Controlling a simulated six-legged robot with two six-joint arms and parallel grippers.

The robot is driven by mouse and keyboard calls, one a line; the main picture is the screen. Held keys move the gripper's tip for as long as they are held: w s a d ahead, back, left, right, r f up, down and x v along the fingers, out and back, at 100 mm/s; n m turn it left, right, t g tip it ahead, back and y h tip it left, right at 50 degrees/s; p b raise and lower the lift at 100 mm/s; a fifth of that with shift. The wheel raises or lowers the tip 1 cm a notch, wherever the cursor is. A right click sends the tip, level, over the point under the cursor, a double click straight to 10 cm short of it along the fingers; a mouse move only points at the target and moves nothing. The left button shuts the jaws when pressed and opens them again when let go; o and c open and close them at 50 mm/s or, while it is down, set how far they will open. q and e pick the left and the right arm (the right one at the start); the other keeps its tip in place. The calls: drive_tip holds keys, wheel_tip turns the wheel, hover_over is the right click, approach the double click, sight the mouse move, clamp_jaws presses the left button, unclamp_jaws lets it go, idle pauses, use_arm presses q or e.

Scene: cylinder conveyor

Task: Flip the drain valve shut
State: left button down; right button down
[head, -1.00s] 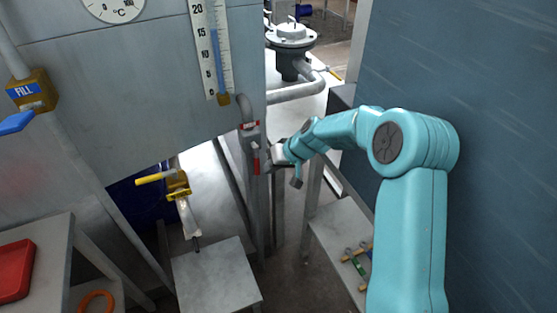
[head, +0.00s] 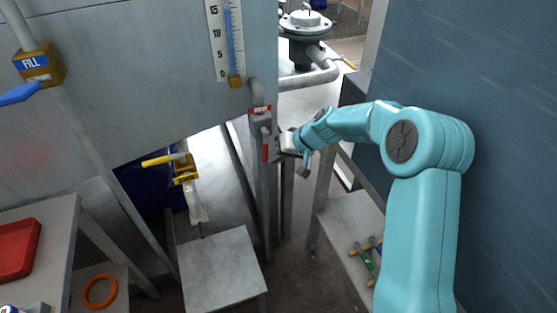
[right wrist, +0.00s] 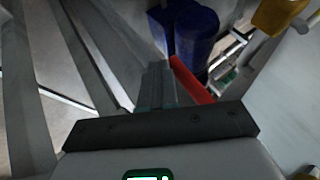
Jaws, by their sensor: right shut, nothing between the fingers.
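A yellow-handled brass valve (head: 184,168) sits under the tank in the head view, with its handle pointing left and a pale tube below it. I cannot read a label on it. A red lever (head: 265,148) hangs down from a grey box on a grey post, right of that valve; it also shows in the right wrist view (right wrist: 192,80). My right gripper (head: 284,146) is shut and empty, just right of the red lever. In the right wrist view its fingers (right wrist: 158,85) lie close beside the lever; contact is unclear. My left gripper is out of view.
The tank (head: 130,85) carries a fill valve (head: 40,66) with a blue handle. A small grey stand (head: 222,268) stands below the tube. A red tray (head: 17,250) lies on the left table. A low shelf (head: 345,220) with tools and a dark wall flank my right arm.

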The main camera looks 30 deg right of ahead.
sight(265, 163)
drive_tip(key=a+y+b, duration=0.1)
drive_tip(key=b, duration=0.3)
drive_tip(key=a+f+m+t+y+b, duration=0.1)
drive_tip(key=y+b, duration=0.1)
drive_tip(key=b, duration=0.3)
drive_tip(key=w+a+y+b, duration=0.1)
drive_tip(key=b, duration=0.3)
drive_tip(key=shift+a+f+t+b, duration=0.25)
drive_tip(key=shift+a+t+b, duration=0.05)
drive_tip(key=shift+t+b, duration=0.1)
drive_tip(key=w+a+r+m+t+y+b, duration=0.1)
drive_tip(key=a+r+m+t+y+b, duration=0.2)
drive_tip(key=b, duration=0.8)
drive_tip(key=shift+w+a+r+t+y+b, duration=0.15)
drive_tip(key=shift+a+r+t+y+b, duration=0.2)
drive_tip(key=shift+a+r+y, duration=1.15)
drive_tip(key=shift+r, duration=0.25)
